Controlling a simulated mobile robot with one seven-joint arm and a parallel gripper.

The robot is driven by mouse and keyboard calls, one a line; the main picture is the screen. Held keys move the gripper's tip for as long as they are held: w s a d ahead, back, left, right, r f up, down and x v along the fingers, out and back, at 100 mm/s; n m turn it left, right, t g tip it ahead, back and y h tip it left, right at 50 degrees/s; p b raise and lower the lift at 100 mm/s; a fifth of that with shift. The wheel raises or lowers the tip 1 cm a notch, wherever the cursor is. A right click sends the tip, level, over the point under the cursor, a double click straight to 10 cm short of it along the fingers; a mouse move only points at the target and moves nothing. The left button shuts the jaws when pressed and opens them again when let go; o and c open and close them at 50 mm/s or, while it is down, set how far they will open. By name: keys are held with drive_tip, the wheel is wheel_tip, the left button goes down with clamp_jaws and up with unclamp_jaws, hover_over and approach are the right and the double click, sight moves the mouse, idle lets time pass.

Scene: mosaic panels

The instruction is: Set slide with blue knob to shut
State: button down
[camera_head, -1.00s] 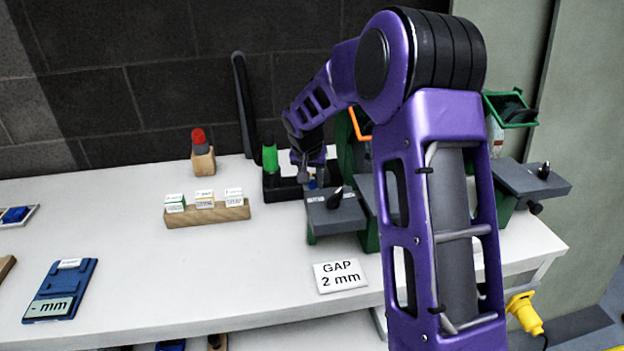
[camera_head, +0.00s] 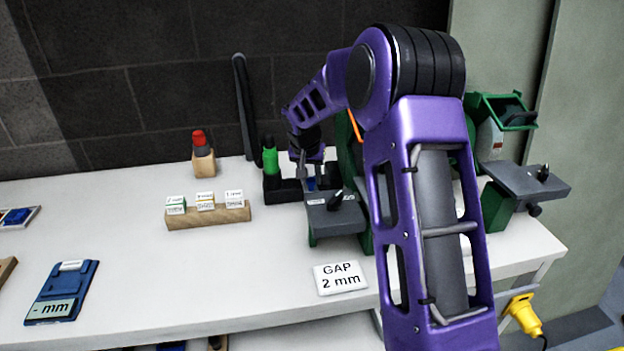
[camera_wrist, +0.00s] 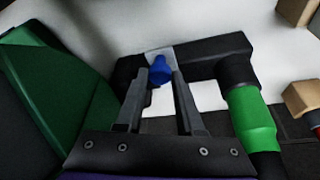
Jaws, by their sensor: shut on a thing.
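The blue knob (camera_wrist: 160,69) sits between my gripper's fingertips in the wrist view. It stands in front of a light plate (camera_wrist: 155,50) on a black bracket (camera_wrist: 212,50). My gripper (camera_wrist: 161,76) is shut on the knob, with one finger on each side. In the head view my gripper (camera_head: 309,178) points down at the slide beside the grinder. A bit of the blue knob (camera_head: 311,184) shows below it. The slide's travel and exact position are partly hidden by the fingers and arm.
A green-handled black part (camera_head: 270,160) stands just left of my gripper. A grey rest plate (camera_head: 335,218) lies in front. A "GAP 2 mm" card (camera_head: 340,278), a wooden block with labelled cubes (camera_head: 208,217) and a blue gauge (camera_head: 62,292) lie on the white bench.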

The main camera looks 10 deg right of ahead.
drive_tip(key=shift+w+r, duration=0.15)
drive_tip(key=shift+w, duration=1.1)
drive_tip(key=c, duration=0.5)
unclamp_jaws()
drive_tip(key=shift+w, duration=0.1)
drive_tip(key=shift+c, duration=0.2)
drive_tip(key=p+v, duration=0.2)
drive_tip(key=v, duration=1.5)
drive_tip(key=shift+s, duration=0.25)
drive_tip(key=shift+a, duration=0.1)
